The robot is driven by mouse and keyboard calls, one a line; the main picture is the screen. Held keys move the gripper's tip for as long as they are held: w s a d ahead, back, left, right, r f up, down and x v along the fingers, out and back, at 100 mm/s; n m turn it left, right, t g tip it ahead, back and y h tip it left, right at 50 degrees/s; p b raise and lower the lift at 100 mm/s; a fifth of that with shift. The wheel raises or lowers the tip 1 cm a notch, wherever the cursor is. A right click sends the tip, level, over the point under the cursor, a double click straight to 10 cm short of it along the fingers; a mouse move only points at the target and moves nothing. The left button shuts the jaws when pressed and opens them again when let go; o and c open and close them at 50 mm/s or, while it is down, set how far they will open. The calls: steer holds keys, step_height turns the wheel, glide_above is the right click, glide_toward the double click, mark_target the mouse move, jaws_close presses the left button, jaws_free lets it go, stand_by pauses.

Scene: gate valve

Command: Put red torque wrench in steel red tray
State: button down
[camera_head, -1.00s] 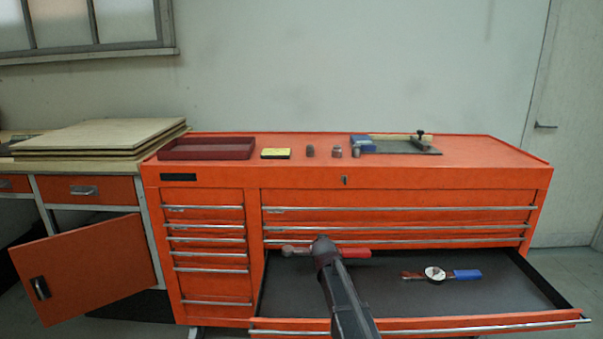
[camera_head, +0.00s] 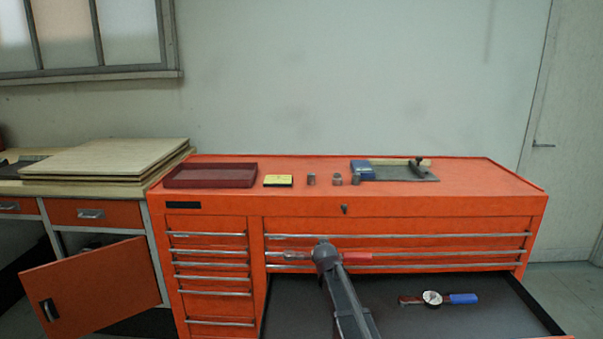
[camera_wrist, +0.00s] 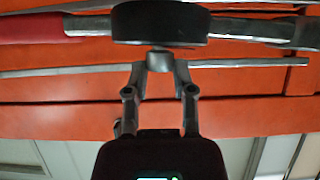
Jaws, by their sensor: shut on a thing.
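The red-handled torque wrench (camera_head: 358,257) is in my gripper, level and in front of the orange cabinet's drawer fronts. My gripper (camera_wrist: 159,62) is shut on it near its round dark dial housing (camera_wrist: 160,22). In the wrist view the red handle (camera_wrist: 32,29) points left and the bare metal shaft runs right. In the head view my arm hides the middle of the wrench. The dark red steel tray (camera_head: 210,184) lies on the left end of the cabinet top and looks empty. It is above and to the left of my gripper.
The open lower drawer (camera_head: 400,318) holds a blue-handled torque wrench (camera_head: 437,299). On the cabinet top stand a yellow box (camera_head: 278,181), several small metal sockets (camera_head: 337,180) and a blue item (camera_head: 361,170) beside a dark plate. An orange door (camera_head: 92,288) hangs open at the left.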

step_height(320, 180, up, 19)
steer(key=p, duration=1.8)
steer(key=shift+r, duration=0.1)
step_height(320, 180, up, 17)
steer(key=p, duration=1.7)
steer(key=shift+w, duration=0.15)
